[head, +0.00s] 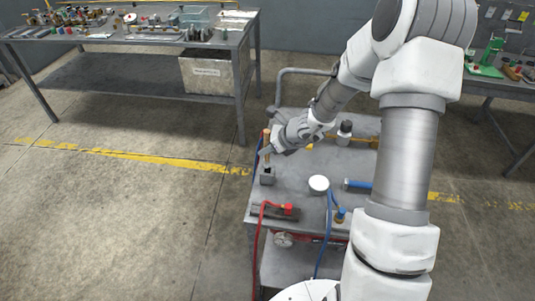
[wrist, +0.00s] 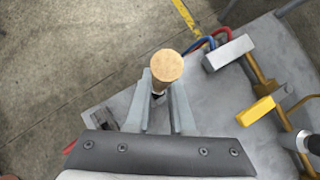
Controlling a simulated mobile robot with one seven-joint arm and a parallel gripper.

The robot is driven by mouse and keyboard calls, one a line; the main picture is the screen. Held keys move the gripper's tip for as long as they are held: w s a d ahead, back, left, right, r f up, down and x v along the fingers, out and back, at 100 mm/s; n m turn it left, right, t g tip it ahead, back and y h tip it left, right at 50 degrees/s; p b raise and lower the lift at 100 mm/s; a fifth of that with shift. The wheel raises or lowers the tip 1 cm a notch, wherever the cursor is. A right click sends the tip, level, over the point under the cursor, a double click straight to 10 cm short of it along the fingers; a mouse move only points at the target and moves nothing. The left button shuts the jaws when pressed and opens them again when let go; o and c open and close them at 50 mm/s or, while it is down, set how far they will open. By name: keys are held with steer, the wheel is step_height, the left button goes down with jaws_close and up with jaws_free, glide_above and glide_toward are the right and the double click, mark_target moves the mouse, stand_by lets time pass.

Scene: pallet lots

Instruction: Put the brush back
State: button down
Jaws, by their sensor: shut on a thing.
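The brush shows as an upright brown wooden handle (head: 266,137) at the left edge of the grey cart. In the wrist view its round wooden end (wrist: 166,65) faces the camera. My gripper (head: 268,150) is shut on the brush, one finger on each side of the handle just below its end. A small grey block-shaped holder (head: 267,176) stands on the cart directly below the brush in the head view. The brush's lower end is hidden by the fingers and handle, so I cannot tell whether it is inside the holder or above it.
The grey cart top (head: 293,190) also carries a white round lid (head: 318,184), a red tool (head: 280,211), a blue cylinder (head: 356,185) and a dark bottle (head: 345,129). Red and blue hoses hang off its front. A cluttered workbench (head: 130,42) stands at the back left.

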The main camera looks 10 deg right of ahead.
steer(key=shift+f, duration=0.25)
steer(key=shift+f+b, duration=0.35)
steer(key=shift+b, duration=0.1)
steer(key=shift+f, duration=0.2)
steer(key=c, duration=0.8)
jaws_free()
steer(key=shift+r, duration=0.1)
steer(key=shift+r+p, duration=0.45)
steer(key=shift+r, duration=0.05)
steer(key=p+v, duration=0.4)
steer(key=v, duration=0.8)
